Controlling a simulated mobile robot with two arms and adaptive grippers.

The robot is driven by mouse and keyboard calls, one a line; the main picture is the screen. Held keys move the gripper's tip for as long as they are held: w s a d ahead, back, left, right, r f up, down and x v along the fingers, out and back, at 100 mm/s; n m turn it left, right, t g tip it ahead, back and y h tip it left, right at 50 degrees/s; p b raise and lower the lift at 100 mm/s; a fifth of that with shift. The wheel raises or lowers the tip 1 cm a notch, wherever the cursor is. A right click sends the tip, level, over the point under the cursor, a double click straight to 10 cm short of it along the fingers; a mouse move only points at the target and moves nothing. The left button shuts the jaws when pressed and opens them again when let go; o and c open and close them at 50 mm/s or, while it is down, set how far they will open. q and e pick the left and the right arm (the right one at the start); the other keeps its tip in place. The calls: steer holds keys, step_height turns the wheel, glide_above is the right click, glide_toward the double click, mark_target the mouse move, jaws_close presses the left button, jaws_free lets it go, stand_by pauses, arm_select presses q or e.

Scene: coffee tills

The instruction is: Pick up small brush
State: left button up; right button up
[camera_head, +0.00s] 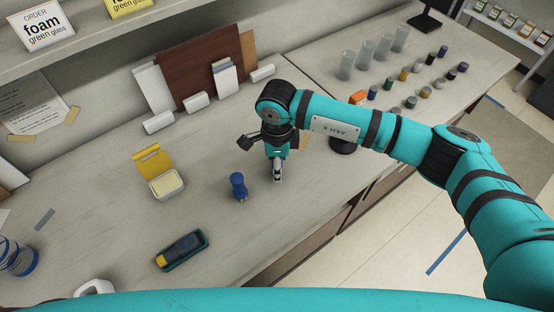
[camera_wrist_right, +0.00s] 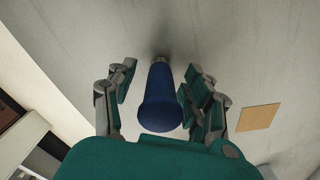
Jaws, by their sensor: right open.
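A short dark blue thing, which I take for the small brush (camera_head: 238,187), stands upright on the grey counter near its front edge. In the right wrist view the brush (camera_wrist_right: 160,98) lies between the two fingers in the picture, with gaps on both sides and a greyish narrow end at the far side. My right gripper (camera_head: 278,178) points down just right of the brush in the head view, apart from it. In the wrist view my right gripper (camera_wrist_right: 160,95) is open and holds nothing. My left gripper is not in view.
Boards (camera_head: 205,70) and white blocks stand behind. Clear cups (camera_head: 366,54) and several small jars are at the right. The counter around the brush is clear.

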jaws_close()
stand_by(0.4)
steer(key=shift+r+b, duration=0.4)
steer(key=shift+r, duration=0.1)
step_height(320, 180, up, 2)
steer(key=shift+w+b, duration=0.1)
steer(key=shift+b, duration=0.55)
steer(key=s+b, duration=0.1)
steer(key=s, duration=0.4)
steer(key=s+a+r+b, duration=0.1)
steer(key=s+b, duration=0.1)
steer(key=s, duration=0.3)
steer(key=s+b, duration=0.1)
steer(key=s, duration=0.4)
steer(key=shift+a+r, duration=0.3)
steer(key=shift+r, duration=0.1)
steer(key=shift+s+r+b, duration=0.1)
steer(key=shift+s+b, duration=0.25)
steer(key=shift+s, duration=0.2)
